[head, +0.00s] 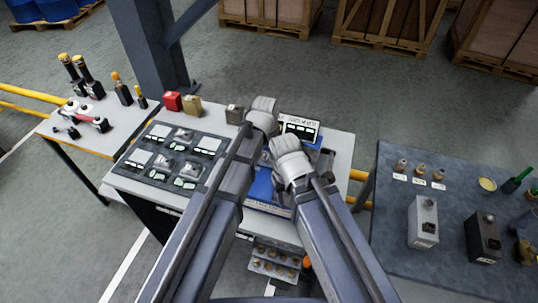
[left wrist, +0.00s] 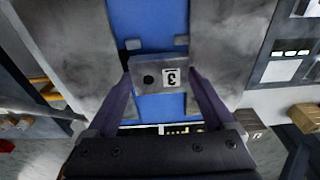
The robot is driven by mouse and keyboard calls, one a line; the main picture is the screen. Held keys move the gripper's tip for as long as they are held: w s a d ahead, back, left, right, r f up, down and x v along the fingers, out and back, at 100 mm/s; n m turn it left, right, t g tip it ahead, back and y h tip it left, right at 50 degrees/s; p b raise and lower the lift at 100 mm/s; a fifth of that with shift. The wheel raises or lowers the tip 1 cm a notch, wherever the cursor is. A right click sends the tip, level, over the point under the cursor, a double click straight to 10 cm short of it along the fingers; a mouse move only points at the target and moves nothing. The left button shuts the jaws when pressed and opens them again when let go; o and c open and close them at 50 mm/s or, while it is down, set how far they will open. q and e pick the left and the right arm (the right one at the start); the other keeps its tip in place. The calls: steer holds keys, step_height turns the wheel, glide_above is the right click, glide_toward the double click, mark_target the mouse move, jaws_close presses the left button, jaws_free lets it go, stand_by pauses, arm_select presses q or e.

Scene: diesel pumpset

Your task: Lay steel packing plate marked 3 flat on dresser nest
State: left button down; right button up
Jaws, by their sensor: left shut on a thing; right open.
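The steel packing plate marked 3 (left wrist: 152,67) is a small grey block with a dark round hole and a white label, in the left wrist view. My left gripper (left wrist: 160,80) is shut on it, with a finger at each side. Beyond it is a blue surface (left wrist: 143,25) between two broad grey metal pieces; I cannot tell whether the plate touches it. I cannot single out the dresser nest. In the head view my left gripper hides the plate. My right gripper (head: 290,160) is open over the blue unit (head: 262,188), its fingertips hard to see.
A dark tray (head: 172,158) with several metal parts and labels lies left of my arms. A red block (head: 173,101) and a tan block (head: 192,105) stand at the table's back. A grey table (head: 390,235) is at right.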

arm_select(q)
steer(key=shift+f+b, duration=0.4)
stand_by(0.5)
jaws_free()
steer(key=r+p, duration=0.5)
steer(key=s+r+p, duration=0.1)
steer(key=r+p, duration=0.1)
steer(key=shift+a+r+p, duration=0.15)
steer(key=shift+r+p, duration=0.25)
step_height(320, 180, up, 6)
steer(key=p, duration=0.6)
